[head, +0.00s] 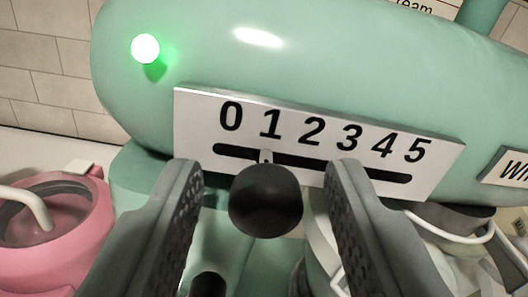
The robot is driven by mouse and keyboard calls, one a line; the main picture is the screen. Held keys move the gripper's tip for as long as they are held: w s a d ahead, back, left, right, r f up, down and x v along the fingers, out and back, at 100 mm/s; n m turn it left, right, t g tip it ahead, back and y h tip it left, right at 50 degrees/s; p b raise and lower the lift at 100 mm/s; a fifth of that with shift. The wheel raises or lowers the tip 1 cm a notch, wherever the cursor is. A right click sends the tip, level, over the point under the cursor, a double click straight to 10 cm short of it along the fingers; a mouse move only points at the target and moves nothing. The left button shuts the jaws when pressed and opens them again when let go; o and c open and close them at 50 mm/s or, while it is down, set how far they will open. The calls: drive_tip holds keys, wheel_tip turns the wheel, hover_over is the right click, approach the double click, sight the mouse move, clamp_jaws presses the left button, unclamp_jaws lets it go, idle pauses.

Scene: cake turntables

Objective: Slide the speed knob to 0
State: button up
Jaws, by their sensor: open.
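The black round speed knob (265,203) stands out from a slot in the white scale plate (190,125), which carries the numbers 0 to 5. Its thin stem meets the slot just below the 1. The plate is on the front of a mint-green machine (340,55). My gripper (266,180) is open, with one finger on each side of the knob and a visible gap between each finger and the knob. The knob hides part of the slot, and the right finger covers part of the plate's lower edge.
A green light (145,48) glows at the machine's upper left. A pink container (85,225) with a pale handle stands at the lower left. A second label (510,168) is cut off at the right edge. Metal and pale parts lie below the plate at the lower right.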

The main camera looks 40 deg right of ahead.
drive_tip(key=shift+w+d, duration=0.1)
drive_tip(key=shift+w, duration=0.05)
clamp_jaws()
drive_tip(key=shift+w+a+r, duration=0.1)
drive_tip(key=shift+w+a, duration=0.45)
drive_tip(key=shift+a, duration=0.25)
drive_tip(key=shift+c, duration=1.8)
unclamp_jaws()
drive_tip(key=o, duration=0.4)
drive_tip(key=shift+a, duration=0.1)
drive_tip(key=shift+c, duration=0.2)
drive_tip(key=v, duration=1.7)
